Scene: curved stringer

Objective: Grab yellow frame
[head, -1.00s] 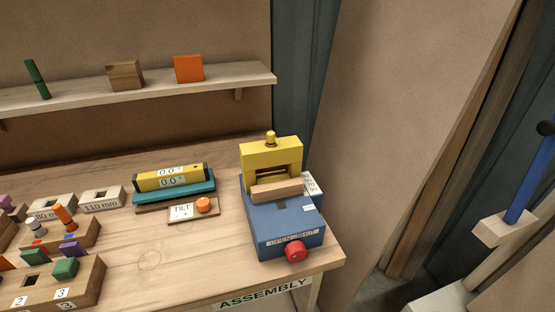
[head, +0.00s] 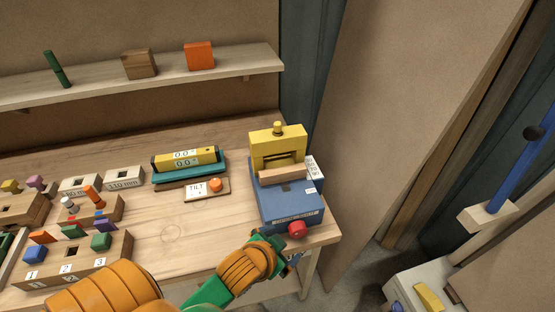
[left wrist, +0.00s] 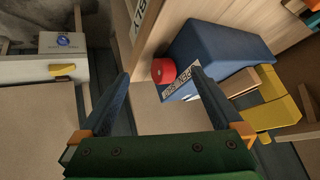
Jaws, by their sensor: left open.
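The yellow frame (head: 277,148) stands upright on the blue box (head: 287,205) near the table's right edge. It has a knob on top, and a wooden bar lies across its lower front. In the left wrist view the yellow frame (left wrist: 272,112) is at the right, beyond the blue box (left wrist: 215,52). My left gripper (head: 291,259) is low at the table's front edge, in front of the box and apart from the frame. In the left wrist view my left gripper (left wrist: 161,74) has its fingers wide apart, with the box's red knob (left wrist: 163,71) appearing between them. My right gripper is not seen.
The tilt plate (head: 208,190) and yellow level (head: 186,158) lie left of the box. Block holders (head: 95,257) fill the table's left side. A shelf (head: 170,82) runs behind. A pale machine (head: 400,291) stands right of the table.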

